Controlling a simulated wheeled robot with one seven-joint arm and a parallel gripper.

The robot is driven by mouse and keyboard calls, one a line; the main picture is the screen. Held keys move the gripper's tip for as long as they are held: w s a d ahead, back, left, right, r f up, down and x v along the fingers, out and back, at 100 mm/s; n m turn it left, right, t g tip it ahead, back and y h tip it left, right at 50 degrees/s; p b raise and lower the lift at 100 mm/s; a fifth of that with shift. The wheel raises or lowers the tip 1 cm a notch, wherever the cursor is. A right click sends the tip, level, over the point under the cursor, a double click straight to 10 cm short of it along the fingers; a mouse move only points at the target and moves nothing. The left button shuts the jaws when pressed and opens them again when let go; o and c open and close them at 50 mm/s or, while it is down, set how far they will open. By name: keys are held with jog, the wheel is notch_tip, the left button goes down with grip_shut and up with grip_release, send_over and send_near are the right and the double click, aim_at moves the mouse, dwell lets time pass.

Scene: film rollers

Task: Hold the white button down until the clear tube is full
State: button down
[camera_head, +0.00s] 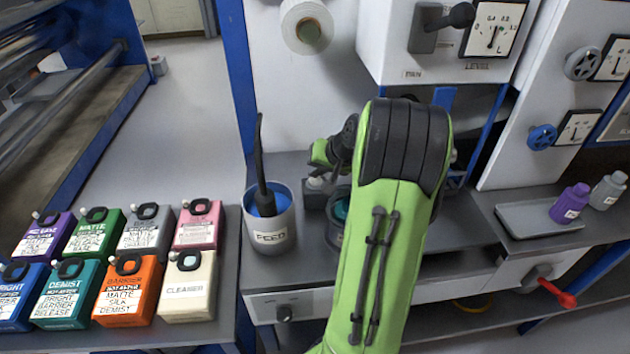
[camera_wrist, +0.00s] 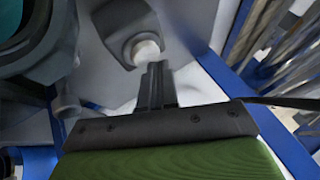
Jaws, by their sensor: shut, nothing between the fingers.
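The white button (camera_wrist: 146,51) sits on a dark grey housing in the wrist view. My gripper (camera_wrist: 156,68) is shut and empty, its fingertips right at the button's near edge. I cannot tell whether they touch it or whether it is pressed down. In the head view my green arm covers the middle of the bench, and my gripper is small and partly hidden by its links. I cannot make out the clear tube in either view; my arm may hide it.
A grey pot marked FEED (camera_head: 270,222) with a dark handle stands left of my arm. Several coloured bottles, including an orange one (camera_head: 130,290), fill the left bench. A level gauge (camera_head: 493,30) is above. A purple bottle (camera_head: 571,203) stands on a right tray (camera_head: 525,222).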

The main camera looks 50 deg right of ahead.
aim_at(317, 181)
jog(key=shift+f+b, duration=0.4)
jog(key=shift+f, duration=0.1)
dwell(0.5)
jog(key=shift+r, duration=0.1)
dwell(4.2)
jog(key=shift+r+p, duration=0.85)
notch_tip(317, 181, up, 5)
jog(key=p, duration=0.4)
jog(key=shift+r+p, duration=0.1)
jog(key=shift+p, duration=0.2)
